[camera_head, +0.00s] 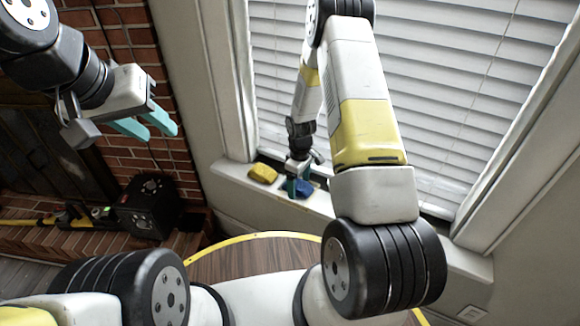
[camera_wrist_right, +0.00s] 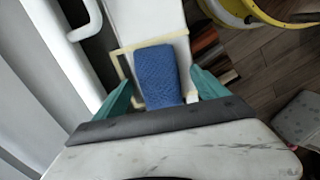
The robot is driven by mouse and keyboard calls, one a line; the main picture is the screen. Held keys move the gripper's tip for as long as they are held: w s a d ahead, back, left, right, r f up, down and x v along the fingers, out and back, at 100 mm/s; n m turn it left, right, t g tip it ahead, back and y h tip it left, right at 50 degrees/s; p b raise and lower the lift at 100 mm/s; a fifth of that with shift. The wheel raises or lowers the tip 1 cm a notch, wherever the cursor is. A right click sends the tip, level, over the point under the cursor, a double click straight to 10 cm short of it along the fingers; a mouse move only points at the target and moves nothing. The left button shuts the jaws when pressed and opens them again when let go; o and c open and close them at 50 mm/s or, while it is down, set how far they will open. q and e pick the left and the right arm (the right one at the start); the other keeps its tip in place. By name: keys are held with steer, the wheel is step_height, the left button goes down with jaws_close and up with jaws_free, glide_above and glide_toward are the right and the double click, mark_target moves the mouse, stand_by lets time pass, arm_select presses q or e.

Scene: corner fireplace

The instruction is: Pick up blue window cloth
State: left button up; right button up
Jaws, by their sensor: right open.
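The blue window cloth (camera_head: 304,190) lies on the white window sill, partly hidden by my right gripper in the head view. In the right wrist view, the textured blue cloth (camera_wrist_right: 157,70) lies lengthwise between the two teal fingertips. My right gripper (camera_head: 296,186) is open, pointing down at the cloth, with a finger on each side and a visible gap to the cloth. I cannot tell whether its tips touch the sill. My left gripper (camera_head: 152,122) is open and empty, held up in front of the brick wall.
A yellow cloth (camera_head: 263,173) lies on the sill (camera_head: 238,178) left of the blue one. Window blinds (camera_head: 445,100) rise behind the sill. A black box (camera_head: 148,205) stands at the left by the bricks.

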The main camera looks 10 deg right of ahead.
mark_target(299, 186)
steer(key=shift+c, duration=0.4)
steer(key=c, duration=1.3)
steer(key=shift+c, duration=0.3)
steer(key=shift+r, duration=0.1)
steer(key=shift+r, duration=0.45)
steer(key=r, duration=0.1)
steer(key=s+r, duration=0.1)
steer(key=shift+a+r, duration=0.15)
steer(key=shift+r, duration=0.2)
steer(key=s+a+r, duration=0.1)
steer(key=s+a, duration=0.2)
steer(key=s, duration=1.1)
steer(key=shift+s+a+r, duration=0.15)
steer(key=shift+s+a, duration=0.1)
steer(key=shift+a, duration=0.1)
